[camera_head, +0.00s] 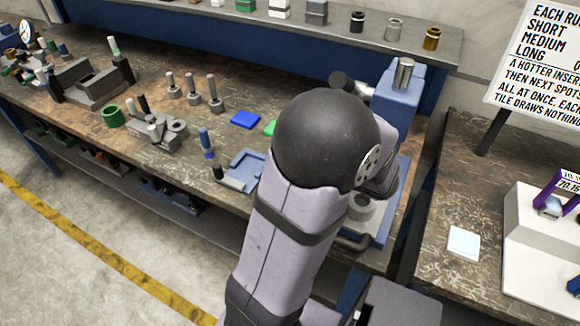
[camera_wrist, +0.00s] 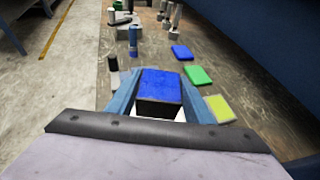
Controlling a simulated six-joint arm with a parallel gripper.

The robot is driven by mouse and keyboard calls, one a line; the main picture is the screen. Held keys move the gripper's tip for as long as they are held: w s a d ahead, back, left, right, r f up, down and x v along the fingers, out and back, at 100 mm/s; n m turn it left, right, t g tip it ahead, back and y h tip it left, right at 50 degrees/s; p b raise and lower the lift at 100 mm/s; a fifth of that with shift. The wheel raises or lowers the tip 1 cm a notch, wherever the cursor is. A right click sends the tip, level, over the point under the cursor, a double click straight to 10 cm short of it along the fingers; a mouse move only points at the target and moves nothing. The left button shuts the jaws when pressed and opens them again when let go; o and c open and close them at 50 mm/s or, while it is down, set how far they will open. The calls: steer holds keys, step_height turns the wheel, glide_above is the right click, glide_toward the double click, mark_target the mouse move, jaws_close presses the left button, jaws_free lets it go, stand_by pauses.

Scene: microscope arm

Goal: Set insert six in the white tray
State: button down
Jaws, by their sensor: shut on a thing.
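In the wrist view my gripper (camera_wrist: 160,92) is shut on a block with a blue top and a dark side, presumably the insert (camera_wrist: 161,84). One blue-grey finger lies on each side of it. No number is readable on the block. A white surface, which may be the white tray (camera_wrist: 180,115), shows just below the block, mostly hidden by it and the fingers. I cannot tell whether the block touches it. In the head view my arm hides the gripper and the block.
Blue (camera_head: 245,119), green (camera_wrist: 198,76) and yellow (camera_wrist: 220,108) flat pieces lie in a row on the bench. A blue-grey fixture (camera_head: 240,172) and upright pegs (camera_head: 193,90) stand to the left. A white tile (camera_head: 464,243) lies on the right-hand bench.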

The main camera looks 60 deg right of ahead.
steer(key=shift+f, duration=2.35)
steer(key=shift+f, duration=2.1)
steer(key=shift+f+b, duration=0.2)
steer(key=shift+b, duration=0.1)
steer(key=c, duration=0.9)
jaws_free()
steer(key=shift+s+r, duration=0.1)
steer(key=shift+r, duration=0.1)
steer(key=shift+v, duration=1.9)
